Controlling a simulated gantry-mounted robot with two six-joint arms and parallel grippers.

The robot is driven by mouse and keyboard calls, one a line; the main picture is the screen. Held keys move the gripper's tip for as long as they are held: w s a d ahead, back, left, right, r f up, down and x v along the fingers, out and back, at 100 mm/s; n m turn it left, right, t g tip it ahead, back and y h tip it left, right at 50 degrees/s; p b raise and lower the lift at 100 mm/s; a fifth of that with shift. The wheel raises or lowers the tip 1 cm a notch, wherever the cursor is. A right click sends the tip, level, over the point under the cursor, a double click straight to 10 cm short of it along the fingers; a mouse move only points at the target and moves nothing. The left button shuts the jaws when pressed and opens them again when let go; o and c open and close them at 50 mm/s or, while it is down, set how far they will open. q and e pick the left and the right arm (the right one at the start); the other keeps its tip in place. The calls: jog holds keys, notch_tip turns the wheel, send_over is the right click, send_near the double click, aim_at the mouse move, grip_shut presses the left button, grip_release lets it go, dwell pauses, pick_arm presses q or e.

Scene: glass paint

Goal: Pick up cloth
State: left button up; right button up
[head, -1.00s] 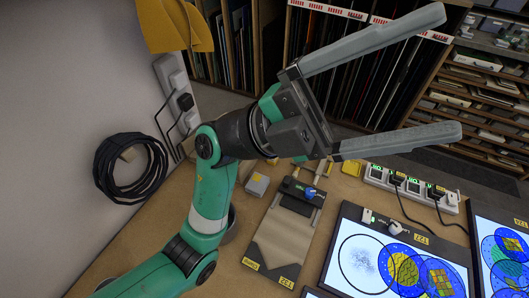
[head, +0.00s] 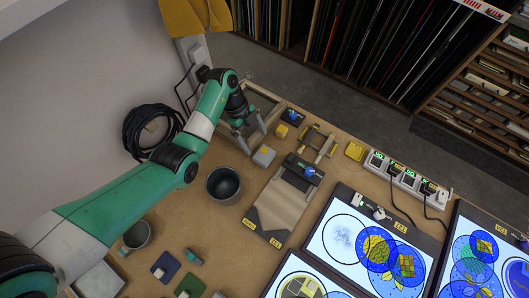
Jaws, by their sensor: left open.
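A yellow draped piece that looks like cloth (head: 196,14) hangs at the top left of the head view, by the wall, partly cut off by the frame's top edge. My left gripper (head: 255,142) is open and empty, its fingers pointing down over the back left of the table. My right gripper is out of view.
A wooden frame (head: 281,104) is behind the left gripper. A dark cup (head: 223,184) and a board with a beige sheet (head: 280,206) stand nearer. Lit panels with round patterns (head: 335,262) fill the right. A black cable coil (head: 133,130) lies by the wall.

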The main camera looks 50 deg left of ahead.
aim_at(263, 154)
pick_arm(q)
jog(key=x, duration=0.2)
jog(key=shift+d+f, duration=0.15)
jog(key=shift+f, duration=0.15)
jog(key=b+x, duration=0.2)
jog(key=x, duration=0.3)
jog(key=shift+w+d+b, duration=0.1)
jog(key=shift+d+b, duration=0.1)
jog(key=shift+b, duration=0.15)
jog(key=shift+c, duration=0.3)
jog(key=c, duration=1)
jog(key=shift+r, duration=0.1)
